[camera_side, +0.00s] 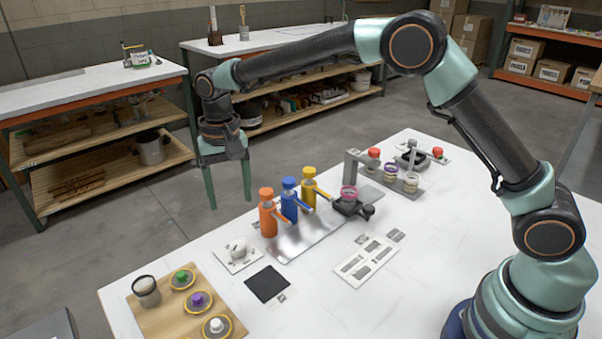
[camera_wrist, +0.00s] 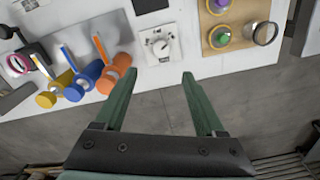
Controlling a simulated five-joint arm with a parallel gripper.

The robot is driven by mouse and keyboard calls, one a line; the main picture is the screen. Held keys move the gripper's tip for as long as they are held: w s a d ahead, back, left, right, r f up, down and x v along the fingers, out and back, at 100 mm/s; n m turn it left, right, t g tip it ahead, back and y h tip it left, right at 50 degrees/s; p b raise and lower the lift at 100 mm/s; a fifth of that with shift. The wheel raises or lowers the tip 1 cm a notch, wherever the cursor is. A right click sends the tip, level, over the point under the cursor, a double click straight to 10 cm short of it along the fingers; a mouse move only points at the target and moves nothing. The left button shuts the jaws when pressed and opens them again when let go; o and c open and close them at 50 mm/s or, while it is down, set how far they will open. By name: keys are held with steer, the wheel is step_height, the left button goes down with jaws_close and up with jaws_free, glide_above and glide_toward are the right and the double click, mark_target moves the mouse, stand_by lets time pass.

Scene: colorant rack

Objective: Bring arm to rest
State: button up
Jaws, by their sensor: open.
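My gripper (camera_side: 229,187) hangs from my outstretched arm at the left of the side view, its two green fingers pointing down and apart. It holds nothing. In the wrist view my gripper (camera_wrist: 157,88) shows grey floor and the table's edge between and beyond its fingers. In the side view it appears above and behind the orange bottle (camera_side: 267,212), apart from everything on the white table (camera_side: 330,290).
Blue (camera_side: 289,200) and yellow (camera_side: 309,187) bottles stand beside the orange one on a metal plate. A white dial device (camera_side: 238,250), a black pad (camera_side: 267,284) and a wooden board (camera_side: 165,322) with coloured-knob lids lie nearer. A rack with jars (camera_side: 390,172) stands further right. The table's front middle is clear.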

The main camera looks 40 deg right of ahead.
steer(key=s+d+r+t, duration=0.2)
steer(key=s+d+r, duration=0.1)
steer(key=d+r, duration=0.4)
steer(key=s+d+r+n+t, duration=0.1)
steer(key=s+d+r+n, duration=0.1)
steer(key=s+d, duration=0.3)
steer(key=s+d+r+n+t, duration=0.1)
steer(key=s+d, duration=0.5)
steer(key=s, duration=0.6)
steer(key=shift+s+r+n+t, duration=0.25)
steer(key=shift+r+n+t, duration=0.15)
steer(key=shift+t, duration=0.4)
